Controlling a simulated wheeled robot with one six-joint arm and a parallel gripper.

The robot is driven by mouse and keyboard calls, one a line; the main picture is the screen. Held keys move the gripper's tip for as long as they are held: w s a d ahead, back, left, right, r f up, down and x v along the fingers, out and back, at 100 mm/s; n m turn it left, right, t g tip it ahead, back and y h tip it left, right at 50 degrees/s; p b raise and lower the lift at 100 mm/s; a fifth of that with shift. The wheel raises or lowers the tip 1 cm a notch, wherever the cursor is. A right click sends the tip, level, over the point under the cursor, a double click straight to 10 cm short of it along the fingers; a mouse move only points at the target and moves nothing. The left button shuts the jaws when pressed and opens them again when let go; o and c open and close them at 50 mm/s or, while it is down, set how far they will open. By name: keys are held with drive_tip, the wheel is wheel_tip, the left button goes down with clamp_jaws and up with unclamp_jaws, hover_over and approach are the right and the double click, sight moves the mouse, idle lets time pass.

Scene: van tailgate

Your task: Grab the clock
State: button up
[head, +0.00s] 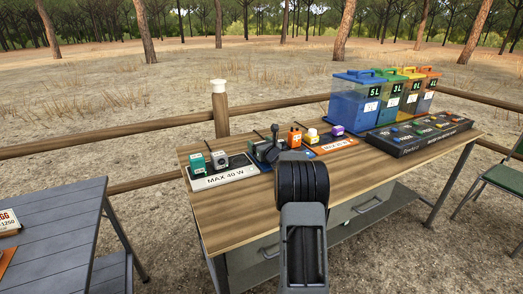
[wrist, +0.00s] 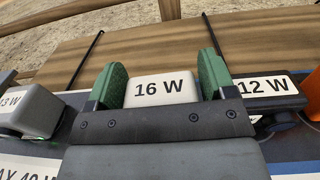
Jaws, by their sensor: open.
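My gripper (wrist: 162,78) is open, with its two green finger pads on either side of a pale block labelled 16 W (wrist: 160,90). The block sits between the pads; I cannot tell whether they touch it. A grey rounded device labelled 13 W (wrist: 32,108) is to the left, and a dark device labelled 12 W (wrist: 266,88) is to the right. I cannot tell by shape which item is the clock. In the head view my gripper (head: 266,148) is low over the wooden table (head: 250,205), and my arm partly hides the items there.
A MAX 40 W tray (head: 223,175) holds a teal box (head: 197,163) and a grey box (head: 219,159). An orange device (head: 295,137) and a purple item (head: 337,131) stand near an orange mat (head: 340,147). A blue bin (head: 355,105) and a dark panel (head: 420,135) are right.

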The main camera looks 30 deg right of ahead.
drive_tip(key=c, duration=0.7)
drive_tip(key=shift+c, duration=0.2)
